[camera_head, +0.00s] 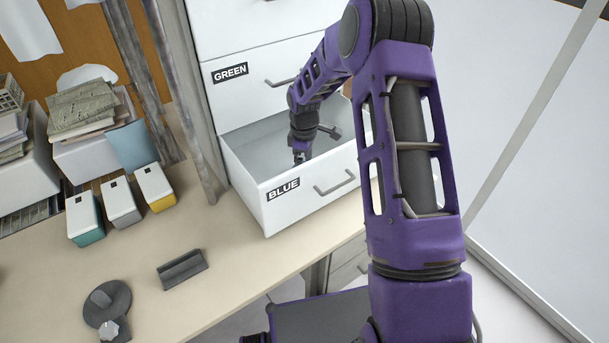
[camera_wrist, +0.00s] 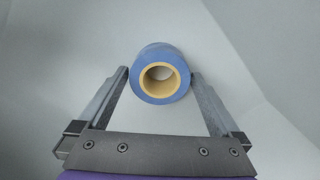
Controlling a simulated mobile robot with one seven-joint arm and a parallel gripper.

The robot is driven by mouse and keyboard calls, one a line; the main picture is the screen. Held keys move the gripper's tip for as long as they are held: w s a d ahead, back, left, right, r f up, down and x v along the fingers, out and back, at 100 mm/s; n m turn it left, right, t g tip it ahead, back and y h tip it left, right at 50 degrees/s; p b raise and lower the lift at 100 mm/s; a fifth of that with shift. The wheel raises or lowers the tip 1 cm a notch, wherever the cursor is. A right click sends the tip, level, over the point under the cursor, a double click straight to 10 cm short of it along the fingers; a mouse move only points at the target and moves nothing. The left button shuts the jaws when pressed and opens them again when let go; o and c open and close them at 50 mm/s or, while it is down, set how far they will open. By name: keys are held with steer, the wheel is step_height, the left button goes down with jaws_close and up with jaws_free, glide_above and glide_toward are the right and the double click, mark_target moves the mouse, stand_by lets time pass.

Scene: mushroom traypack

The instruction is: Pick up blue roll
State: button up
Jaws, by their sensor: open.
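In the wrist view a blue roll (camera_wrist: 176,91) with a tan cardboard core rests against a pale grey surface inside the drawer. My gripper (camera_wrist: 161,78) is open, with one finger on each side of the roll. The right finger is close to the roll's side, and a small gap shows at the left finger; I cannot tell whether either touches. In the head view my gripper (camera_head: 300,157) reaches down into the open drawer labelled BLUE (camera_head: 300,205). The roll cannot be made out there.
The drawer walls surround my gripper. A drawer labelled GREEN (camera_head: 255,75) is shut above it. On the desk (camera_head: 230,270) to the left stand several small boxes (camera_head: 120,203), a dark grey holder (camera_head: 182,269) and a round dark stand (camera_head: 107,305).

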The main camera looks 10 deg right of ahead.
steer(key=shift+f, duration=0.45)
steer(key=c, duration=1.1)
